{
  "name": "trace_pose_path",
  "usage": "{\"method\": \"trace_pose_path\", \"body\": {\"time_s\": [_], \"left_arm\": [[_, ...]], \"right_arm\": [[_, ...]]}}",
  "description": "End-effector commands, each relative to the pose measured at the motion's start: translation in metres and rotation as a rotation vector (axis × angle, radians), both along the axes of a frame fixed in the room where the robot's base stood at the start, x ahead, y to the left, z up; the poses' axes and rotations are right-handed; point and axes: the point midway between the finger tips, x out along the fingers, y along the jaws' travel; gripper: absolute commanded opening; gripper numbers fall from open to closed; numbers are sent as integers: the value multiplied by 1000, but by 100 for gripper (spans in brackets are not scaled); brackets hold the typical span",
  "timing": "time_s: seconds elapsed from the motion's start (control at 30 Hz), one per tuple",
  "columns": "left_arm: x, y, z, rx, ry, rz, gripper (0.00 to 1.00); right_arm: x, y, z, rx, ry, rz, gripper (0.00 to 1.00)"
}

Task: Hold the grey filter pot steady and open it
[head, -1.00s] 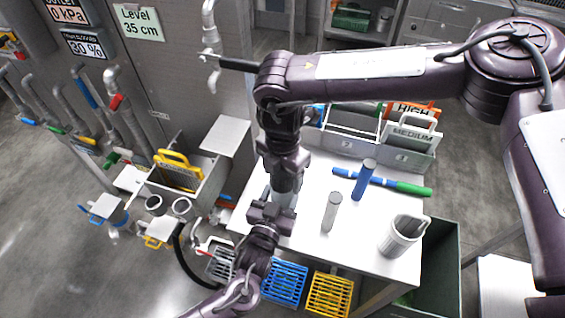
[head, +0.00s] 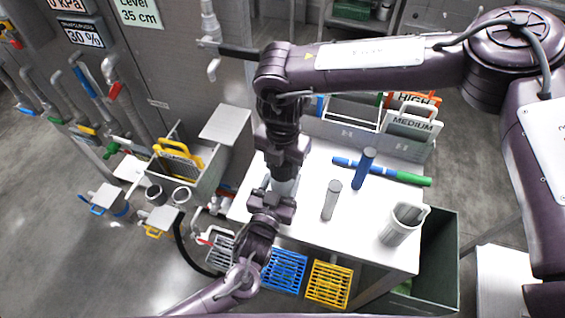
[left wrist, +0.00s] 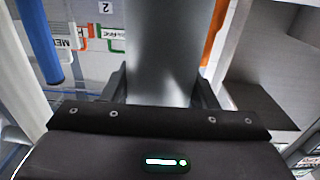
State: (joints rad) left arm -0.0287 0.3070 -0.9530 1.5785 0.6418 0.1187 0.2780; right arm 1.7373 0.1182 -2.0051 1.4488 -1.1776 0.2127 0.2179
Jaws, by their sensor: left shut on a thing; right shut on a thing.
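The grey filter pot (head: 284,187) shows only as a short grey piece between my two grippers, near the left side of the white table. My right gripper (head: 285,168) comes down from above and is shut on its upper part. My left gripper (head: 274,203) comes from below left and is shut on its body. In the left wrist view the pot is a smooth grey cylinder (left wrist: 165,45) between the two dark fingers of my left gripper (left wrist: 160,88). The arms hide most of the pot in the head view. I cannot tell whether its lid is apart from it.
On the white table (head: 305,225) stand a grey cylinder (head: 331,200), a blue cylinder (head: 363,168) and a white jug (head: 402,226). A blue-green bar (head: 400,177) lies behind them. A green bin (head: 440,265) is at the right; blue (head: 285,271) and yellow (head: 328,284) baskets are in front.

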Motion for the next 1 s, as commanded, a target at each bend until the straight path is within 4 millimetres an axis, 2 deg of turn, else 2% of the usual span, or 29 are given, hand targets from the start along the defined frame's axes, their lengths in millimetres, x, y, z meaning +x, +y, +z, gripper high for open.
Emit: {"method": "trace_pose_path", "body": {"time_s": [0.4,0.6,0.7,1.0], "left_arm": [[1,1,1,-1,-2,2,0],[1,1,1,-1,-2,2,0],[1,1,1,-2,-2,2,0],[0,1,1,-1,-2,2,0]], "right_arm": [[0,-1,1,-3,1,958,24],[1,-1,1,-4,1,1343,24],[1,-1,1,-4,1,1445,24],[1,-1,1,-4,2,1444,24]]}}
